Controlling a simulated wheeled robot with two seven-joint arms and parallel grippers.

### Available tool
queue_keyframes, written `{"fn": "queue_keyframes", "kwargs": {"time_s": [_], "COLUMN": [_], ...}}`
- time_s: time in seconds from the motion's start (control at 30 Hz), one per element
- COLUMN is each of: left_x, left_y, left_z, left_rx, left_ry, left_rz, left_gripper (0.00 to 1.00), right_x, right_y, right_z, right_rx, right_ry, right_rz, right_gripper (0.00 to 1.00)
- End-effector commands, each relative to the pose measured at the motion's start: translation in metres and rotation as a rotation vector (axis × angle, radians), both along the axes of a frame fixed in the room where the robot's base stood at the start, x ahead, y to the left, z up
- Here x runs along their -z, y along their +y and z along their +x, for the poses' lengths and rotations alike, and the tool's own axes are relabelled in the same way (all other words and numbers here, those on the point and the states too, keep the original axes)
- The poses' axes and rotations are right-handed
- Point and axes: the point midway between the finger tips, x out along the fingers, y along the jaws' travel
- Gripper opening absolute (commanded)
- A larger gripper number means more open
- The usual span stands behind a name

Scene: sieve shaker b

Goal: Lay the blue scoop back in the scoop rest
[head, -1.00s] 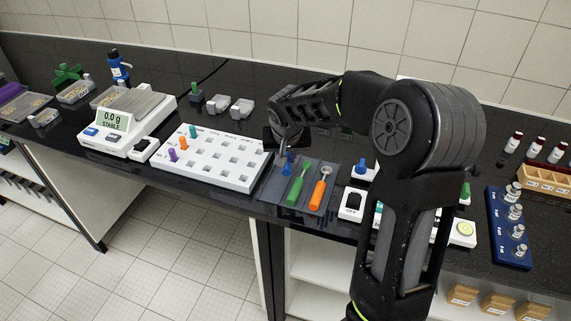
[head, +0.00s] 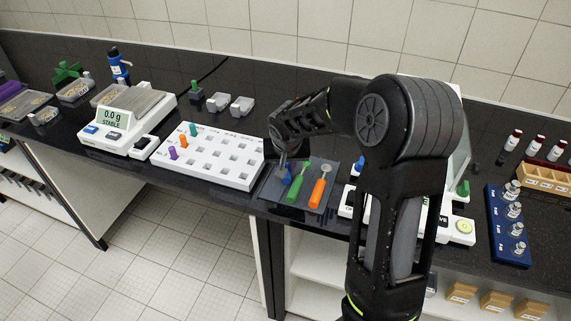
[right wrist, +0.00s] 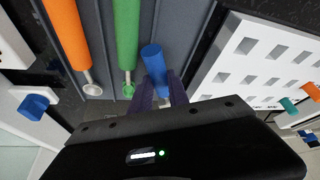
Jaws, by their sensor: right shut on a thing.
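The scoop rest (head: 271,189) is a dark grey ribbed tray near the counter's front edge; it also shows in the right wrist view (right wrist: 187,22). A green-handled scoop (head: 296,187) and an orange-handled scoop (head: 320,188) lie in it. My right gripper (head: 285,163) is over the rest's left part, shut on the blue scoop (head: 289,178). In the right wrist view the blue handle (right wrist: 153,62) sticks out beyond the fingers (right wrist: 158,93), beside the green one. The scoop's bowl end is hidden. I cannot tell whether the blue scoop touches the rest. My left gripper is not in view.
A white rack (head: 215,172) with small coloured plugs stands close on the left of the rest. A balance (head: 125,122) stands further left. White devices, partly hidden by my arm, stand on the right, with a blue vial holder (head: 505,240) beyond.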

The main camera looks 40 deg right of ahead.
Motion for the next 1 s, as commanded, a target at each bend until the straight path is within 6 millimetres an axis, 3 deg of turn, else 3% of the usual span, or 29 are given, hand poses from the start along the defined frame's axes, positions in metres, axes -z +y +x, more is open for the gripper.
{"fn": "queue_keyframes", "kwargs": {"time_s": [0.1, 0.13, 0.37, 0.73, 0.87, 1.0], "left_x": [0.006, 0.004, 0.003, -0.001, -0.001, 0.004], "left_y": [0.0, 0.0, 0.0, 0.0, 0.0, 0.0], "left_z": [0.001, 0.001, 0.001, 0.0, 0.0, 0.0], "left_rx": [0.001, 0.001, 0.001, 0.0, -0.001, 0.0], "left_ry": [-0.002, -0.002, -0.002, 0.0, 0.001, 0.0], "left_rz": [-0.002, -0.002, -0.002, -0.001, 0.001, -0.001], "left_gripper": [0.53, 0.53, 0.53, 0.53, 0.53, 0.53], "right_x": [0.005, 0.003, 0.003, -0.001, -0.009, -0.032], "right_y": [0.0, 0.0, 0.0, 0.0, 0.002, 0.008], "right_z": [0.0, 0.0, 0.0, 0.0, -0.001, -0.01], "right_rx": [0.0, 0.0, 0.0, 0.0, -0.001, -0.002], "right_ry": [-0.001, -0.001, 0.0, 0.0, -0.004, -0.006], "right_rz": [-0.001, -0.001, 0.0, 0.0, 0.0, 0.0], "right_gripper": [0.0, 0.23, 0.42, 0.43, 0.43, 0.43]}}
